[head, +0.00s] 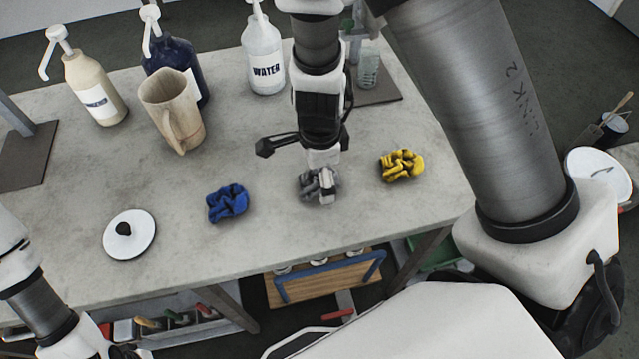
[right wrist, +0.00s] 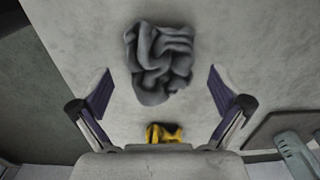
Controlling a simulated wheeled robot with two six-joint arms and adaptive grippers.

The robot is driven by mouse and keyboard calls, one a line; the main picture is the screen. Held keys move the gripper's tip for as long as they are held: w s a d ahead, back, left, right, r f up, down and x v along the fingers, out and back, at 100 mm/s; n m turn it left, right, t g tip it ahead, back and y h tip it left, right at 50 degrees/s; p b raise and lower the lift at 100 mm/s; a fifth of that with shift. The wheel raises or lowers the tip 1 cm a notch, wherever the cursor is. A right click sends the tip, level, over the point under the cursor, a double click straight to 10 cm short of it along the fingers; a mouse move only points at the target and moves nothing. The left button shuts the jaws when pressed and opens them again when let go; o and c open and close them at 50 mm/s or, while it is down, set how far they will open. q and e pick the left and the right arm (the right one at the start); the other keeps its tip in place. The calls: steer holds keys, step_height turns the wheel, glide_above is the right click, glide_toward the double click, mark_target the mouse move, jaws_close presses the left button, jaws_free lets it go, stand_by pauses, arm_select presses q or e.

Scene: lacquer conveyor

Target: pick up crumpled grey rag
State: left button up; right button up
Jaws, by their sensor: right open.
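The crumpled grey rag (head: 312,187) lies on the grey table between a blue rag and a yellow rag, partly covered by my right gripper (head: 322,178) in the head view. In the right wrist view the grey rag (right wrist: 158,62) sits just beyond the fingertips, roughly centred between them. My right gripper (right wrist: 161,88) is open and empty, pointing down at the rag. Its two fingers stand wide apart on either side, and neither visibly touches the rag. My left arm shows at the lower left of the head view, but its gripper is not visible.
The blue rag (head: 228,203) lies left, the yellow rag (head: 402,165) right. A white lid with black knob (head: 143,246) is farther left. Behind stand a beige pitcher (head: 165,100), a cream pump bottle (head: 92,88), a dark blue bottle (head: 172,55) and a WATER bottle (head: 264,60).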

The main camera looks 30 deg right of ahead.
steer(key=shift+f, duration=0.6)
steer(key=shift+w, duration=0.2)
steer(key=shift+s+r, duration=0.1)
steer(key=c, duration=0.8)
steer(key=shift+r, duration=0.1)
